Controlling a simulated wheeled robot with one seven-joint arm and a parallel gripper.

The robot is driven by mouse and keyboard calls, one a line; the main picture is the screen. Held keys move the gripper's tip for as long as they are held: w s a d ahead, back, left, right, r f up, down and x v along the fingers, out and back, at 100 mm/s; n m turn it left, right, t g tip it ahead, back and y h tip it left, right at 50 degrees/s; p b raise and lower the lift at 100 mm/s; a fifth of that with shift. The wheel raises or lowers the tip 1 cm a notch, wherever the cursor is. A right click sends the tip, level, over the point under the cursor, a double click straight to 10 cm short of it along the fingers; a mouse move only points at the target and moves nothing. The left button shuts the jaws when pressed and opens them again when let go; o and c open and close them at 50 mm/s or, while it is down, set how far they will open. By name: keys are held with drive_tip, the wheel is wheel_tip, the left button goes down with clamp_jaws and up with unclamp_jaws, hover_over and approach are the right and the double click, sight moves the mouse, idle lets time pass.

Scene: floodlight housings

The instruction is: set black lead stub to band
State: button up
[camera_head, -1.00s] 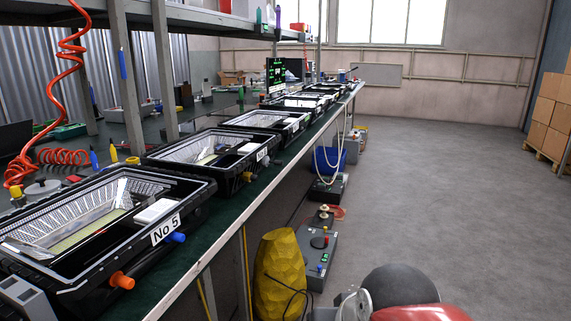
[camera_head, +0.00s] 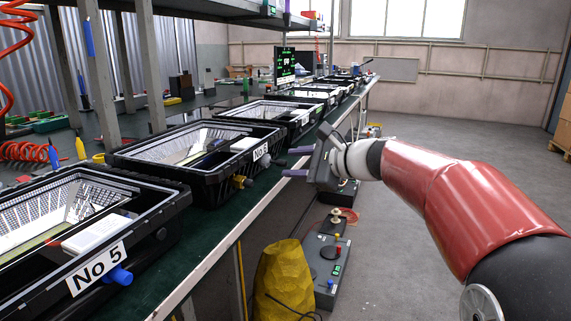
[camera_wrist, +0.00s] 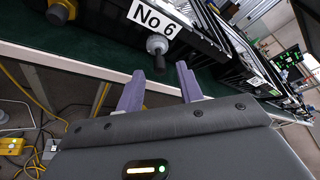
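In the wrist view, a pale grey fitting (camera_wrist: 157,43) with a short black lead stub (camera_wrist: 159,62) sticks out below the No 6 label (camera_wrist: 160,17). My gripper (camera_head: 288,162) is open and empty, its two purple fingers pointing toward that wall. In the wrist view the stub lies ahead of the gap between the fingertips (camera_wrist: 160,72), apart from them. I cannot make out a band.
The No 5 housing (camera_head: 165,205) with a blue fitting (camera_head: 120,275) stands nearer on the bench. More housings (camera_head: 285,112) line the bench farther back. A yellow sack-like object (camera_head: 285,280) and a grey control box (camera_head: 325,258) stand on the floor. Open floor lies to the right.

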sight(287, 163)
drive_tip(key=x, duration=0.4)
drive_tip(key=shift+a, duration=0.1)
clamp_jaws()
